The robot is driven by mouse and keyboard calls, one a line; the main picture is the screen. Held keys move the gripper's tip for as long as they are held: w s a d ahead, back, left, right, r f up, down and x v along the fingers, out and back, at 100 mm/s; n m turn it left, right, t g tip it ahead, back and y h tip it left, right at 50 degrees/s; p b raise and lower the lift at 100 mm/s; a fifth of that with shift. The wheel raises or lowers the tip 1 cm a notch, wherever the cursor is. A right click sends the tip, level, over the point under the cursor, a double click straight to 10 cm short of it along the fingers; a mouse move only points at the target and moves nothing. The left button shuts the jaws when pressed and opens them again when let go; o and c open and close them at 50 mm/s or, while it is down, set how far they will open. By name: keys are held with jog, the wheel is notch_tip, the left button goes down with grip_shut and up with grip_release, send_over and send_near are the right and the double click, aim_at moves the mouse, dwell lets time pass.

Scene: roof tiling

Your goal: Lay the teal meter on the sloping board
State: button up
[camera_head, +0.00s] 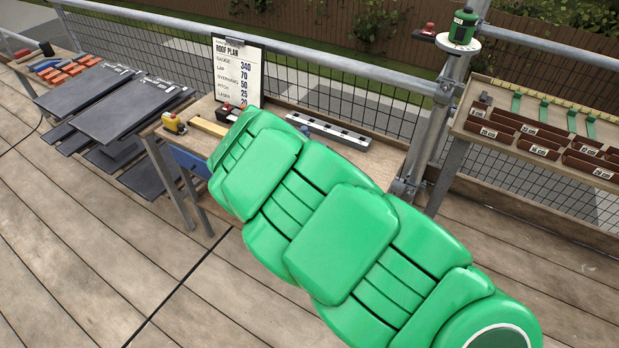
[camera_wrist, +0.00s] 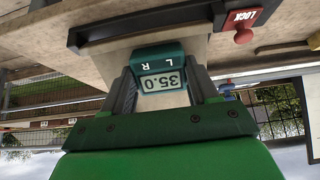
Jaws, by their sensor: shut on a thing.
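The teal meter (camera_wrist: 163,82) is in the wrist view, held between the two dark fingers of my gripper (camera_wrist: 163,92). Its display reads 35.0 and appears upside down. A pale surface with a dark bar (camera_wrist: 150,26) lies just beyond the meter; it may be the sloping board, but I cannot tell whether the meter touches it. A red knob (camera_wrist: 243,36) beside a LOCK label is to the right. In the head view my green arm hides the gripper and meter, and the sloping board is not clearly seen there.
In the head view, the wooden bench (camera_head: 392,163) carries a yellow tool (camera_head: 173,123), a long ruler-like bar (camera_head: 330,131) and a roof plan sign (camera_head: 238,72). Dark tiles (camera_head: 125,104) are stacked at left.

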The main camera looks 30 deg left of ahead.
jog(key=shift+s+f, duration=0.2)
jog(key=shift+s, duration=0.05)
dwell(0.4)
jog(key=o, duration=1)
jog(key=shift+r, duration=0.1)
jog(key=shift+v, duration=3.45)
